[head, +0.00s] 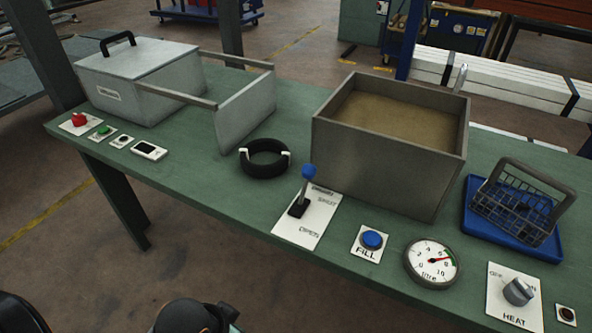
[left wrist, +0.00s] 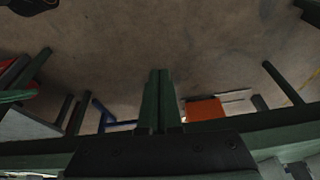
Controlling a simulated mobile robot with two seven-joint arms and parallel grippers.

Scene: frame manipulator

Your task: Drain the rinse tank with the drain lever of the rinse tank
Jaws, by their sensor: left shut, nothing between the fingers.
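The rinse tank (head: 330,150) is an open grey metal box holding murky brown liquid (head: 395,120). In front of its left corner, the drain lever (head: 305,190) has a blue knob and rises from a white plate (head: 297,232). It stands near upright, its knob towards the plate's far end; the plate's lettering is too small to read surely. A round litre gauge (head: 432,263) has its red needle pointing right, near a green band. My left gripper (left wrist: 160,75) shows in the left wrist view, fingers together and empty, apart from the lever. My right gripper is out of view.
Nearby on the green bench (head: 215,175) are a blue FILL button (head: 372,240), a HEAT knob (head: 518,291) and a wire basket (head: 515,210) on a blue tray. A black ring (head: 264,170) lies left of the lever; a lidded metal box (head: 140,75) stands far left.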

